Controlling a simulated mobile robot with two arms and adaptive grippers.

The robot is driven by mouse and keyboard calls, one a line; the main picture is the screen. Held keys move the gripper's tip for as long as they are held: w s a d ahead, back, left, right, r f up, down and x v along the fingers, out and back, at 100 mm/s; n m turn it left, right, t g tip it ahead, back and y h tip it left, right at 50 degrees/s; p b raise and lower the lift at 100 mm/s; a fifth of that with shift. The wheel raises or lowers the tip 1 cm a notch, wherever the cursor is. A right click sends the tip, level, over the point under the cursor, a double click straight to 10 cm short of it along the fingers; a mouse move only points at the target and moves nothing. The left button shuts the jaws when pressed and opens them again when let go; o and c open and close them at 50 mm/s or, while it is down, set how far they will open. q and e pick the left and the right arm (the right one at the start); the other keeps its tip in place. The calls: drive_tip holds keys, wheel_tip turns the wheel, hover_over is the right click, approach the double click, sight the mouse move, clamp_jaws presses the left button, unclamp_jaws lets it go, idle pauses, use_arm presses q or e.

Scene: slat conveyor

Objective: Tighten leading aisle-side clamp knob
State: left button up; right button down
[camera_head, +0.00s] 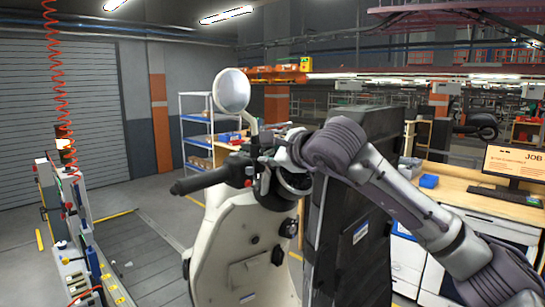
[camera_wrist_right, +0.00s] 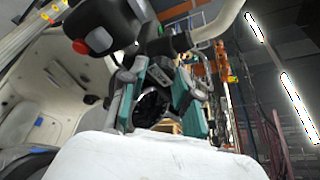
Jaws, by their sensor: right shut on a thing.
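A cream scooter (camera_head: 240,220) stands upright on the slat conveyor (camera_head: 140,265), with its round mirror (camera_head: 231,91) and black handlebar grip (camera_head: 202,180) towards me. My right arm reaches in from the right, and my right gripper (camera_head: 268,160) is at the handlebar's middle, small and partly hidden by dark parts. In the right wrist view its teal-padded fingers (camera_wrist_right: 160,100) stand either side of a dark round part (camera_wrist_right: 151,108), closed on it. I cannot tell whether this part is the clamp knob; no clamp knob is clearly identifiable. My left gripper is out of view.
A tall black panel (camera_head: 350,220) stands right beside the scooter, close to my right arm. A wooden workbench (camera_head: 480,190) with a monitor (camera_head: 515,163) is at the right. A post with a red coiled hose (camera_head: 58,90) stands at the left. Shelving (camera_head: 196,130) is behind.

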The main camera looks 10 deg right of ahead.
drive_tip(key=shift+f+n+t+y+b, duration=0.25)
drive_tip(key=shift+n+t+b, duration=0.7)
drive_tip(key=shift+n+b, duration=2)
drive_tip(key=shift+f+n+t+y+b, duration=0.2)
drive_tip(key=shift+n+t+b, duration=0.7)
drive_tip(key=shift+n+b, duration=2.05)
drive_tip(key=shift+f+n+t+y+b, duration=0.1)
drive_tip(key=shift+n+t+y+b, duration=0.25)
drive_tip(key=shift+n+t+b, duration=2.4)
drive_tip(key=m+g+b, duration=0.1)
drive_tip(key=g+b, duration=0.2)
drive_tip(key=shift+m+g, duration=0.25)
drive_tip(key=shift+g, duration=0.05)
drive_tip(key=shift+a, duration=0.1)
drive_tip(key=c, duration=1.1)
unclamp_jaws()
drive_tip(key=shift+r, duration=0.1)
drive_tip(key=shift+s, duration=0.1)
